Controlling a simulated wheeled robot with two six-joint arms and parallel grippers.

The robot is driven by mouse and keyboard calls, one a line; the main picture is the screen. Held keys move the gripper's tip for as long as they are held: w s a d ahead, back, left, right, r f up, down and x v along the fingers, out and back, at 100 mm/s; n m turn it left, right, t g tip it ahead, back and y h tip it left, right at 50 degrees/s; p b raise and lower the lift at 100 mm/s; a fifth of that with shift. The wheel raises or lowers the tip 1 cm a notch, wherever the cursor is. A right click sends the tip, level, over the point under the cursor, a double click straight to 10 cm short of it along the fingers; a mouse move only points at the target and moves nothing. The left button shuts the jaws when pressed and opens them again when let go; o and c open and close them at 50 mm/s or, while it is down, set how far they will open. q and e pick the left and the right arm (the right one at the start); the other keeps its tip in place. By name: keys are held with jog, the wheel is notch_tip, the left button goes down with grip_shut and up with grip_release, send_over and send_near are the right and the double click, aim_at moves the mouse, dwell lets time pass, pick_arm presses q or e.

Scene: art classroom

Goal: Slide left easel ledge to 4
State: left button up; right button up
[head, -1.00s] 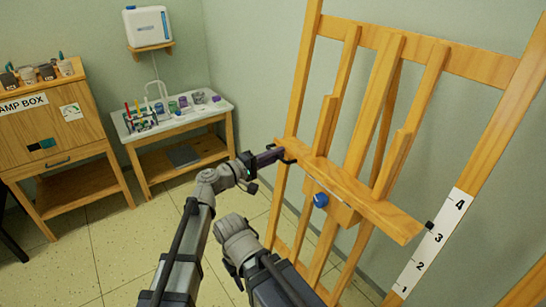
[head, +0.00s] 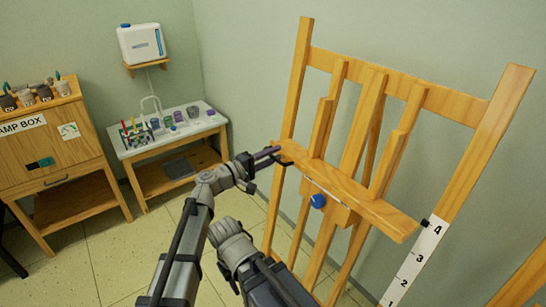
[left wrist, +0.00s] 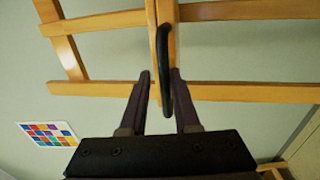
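The left easel (head: 468,150) is wooden, with a horizontal ledge (head: 350,191) across its front. A black pointer (head: 425,223) at the ledge's right end is level with about the 4 mark on the white number scale (head: 412,268). My left gripper (head: 274,154) is at the ledge's left end, its two fingers apart. In the left wrist view, the black curved handle (left wrist: 164,75) shows between the tips of my open left gripper (left wrist: 161,75), closer to the right finger. I cannot tell whether it touches. My right gripper is not in view.
A blue knob (head: 318,201) sits below the ledge. At the left stand a side table (head: 178,139) with jars and brushes and a wooden cabinet (head: 55,157). A white dispenser (head: 141,44) hangs on the wall. The floor in front is partly clear.

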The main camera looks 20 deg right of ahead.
pick_arm(q)
jog(key=shift+o, duration=1)
jog(key=v, duration=0.8)
